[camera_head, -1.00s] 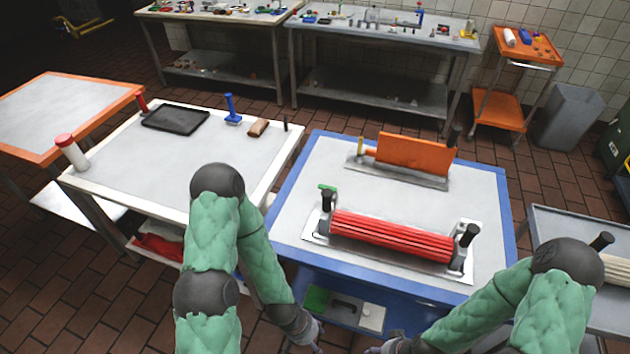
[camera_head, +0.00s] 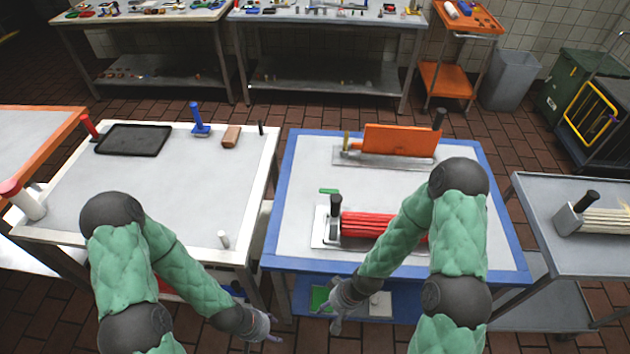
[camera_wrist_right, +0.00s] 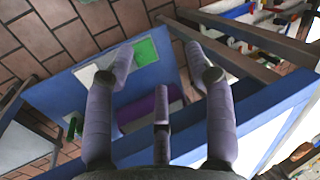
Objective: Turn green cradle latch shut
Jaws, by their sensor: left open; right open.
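The green latch (camera_head: 328,191) is a small flat bar at the back left corner of a metal cradle (camera_head: 320,240) on the blue-edged table. A red ribbed roller (camera_head: 362,226) with a black upright handle (camera_head: 335,205) at its left end lies in the cradle. My right forearm hides the roller's right part. My right gripper (camera_head: 337,312) is open and empty, in front of and below the table's front edge, apart from the latch. Its spread fingers show in the right wrist view (camera_wrist_right: 165,72). My left gripper (camera_head: 272,335) is open at the lower middle.
An orange-plated stand (camera_head: 400,140) is behind the cradle on the blue-edged table (camera_head: 285,190). A white table (camera_head: 170,195) with a black tray (camera_head: 133,140) is to the left. A grey table (camera_head: 560,255) is to the right. A lower shelf holds a green item (camera_head: 320,298).

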